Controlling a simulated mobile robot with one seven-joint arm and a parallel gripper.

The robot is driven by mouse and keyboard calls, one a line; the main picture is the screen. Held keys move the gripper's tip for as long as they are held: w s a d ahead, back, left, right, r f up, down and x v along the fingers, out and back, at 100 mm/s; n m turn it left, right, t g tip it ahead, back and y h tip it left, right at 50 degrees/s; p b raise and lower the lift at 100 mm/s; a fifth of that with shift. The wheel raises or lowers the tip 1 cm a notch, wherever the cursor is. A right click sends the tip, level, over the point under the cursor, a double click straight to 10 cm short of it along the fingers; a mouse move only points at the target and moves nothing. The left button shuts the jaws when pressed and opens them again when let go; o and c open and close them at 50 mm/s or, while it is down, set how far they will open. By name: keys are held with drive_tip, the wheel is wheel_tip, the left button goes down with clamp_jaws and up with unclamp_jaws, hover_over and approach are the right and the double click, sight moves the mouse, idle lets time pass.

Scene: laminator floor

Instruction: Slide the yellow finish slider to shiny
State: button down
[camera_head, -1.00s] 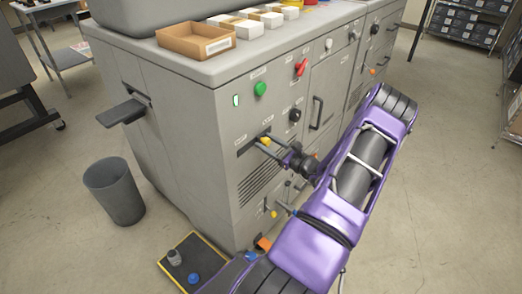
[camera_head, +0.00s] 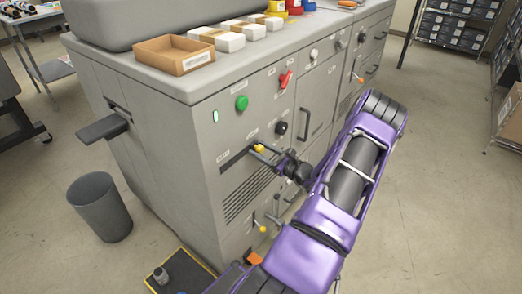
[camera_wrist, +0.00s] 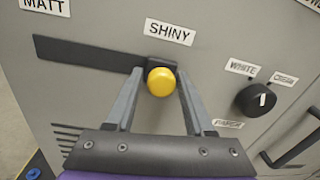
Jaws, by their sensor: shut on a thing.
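The yellow finish slider knob (camera_wrist: 160,82) sits at the right end of a dark horizontal slot (camera_wrist: 85,54) in the grey machine front, just below the SHINY label (camera_wrist: 170,31). The MATT label (camera_wrist: 45,4) is above the slot's left part, cut by the picture edge. In the head view the yellow knob (camera_head: 259,148) shows at the slot's right end. My gripper (camera_wrist: 160,75) is shut on the knob, one finger on each side of it. My gripper (camera_head: 264,152) also shows in the head view, reaching the panel from the right.
A black rotary knob (camera_wrist: 262,100) is right of the slider, near the WHITE label. Above are a green button (camera_head: 242,103) and a red switch (camera_head: 286,79). Small levers are below. A grey bin (camera_head: 100,207) and black mat (camera_head: 180,272) are on the floor.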

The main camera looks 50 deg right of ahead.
drive_tip(key=shift+s+d+r, duration=0.1)
drive_tip(key=shift+d, duration=0.35)
drive_tip(key=c, duration=0.5)
unclamp_jaws()
drive_tip(key=s+p, duration=0.1)
drive_tip(key=s, duration=1.6)
drive_tip(key=shift+s, duration=0.15)
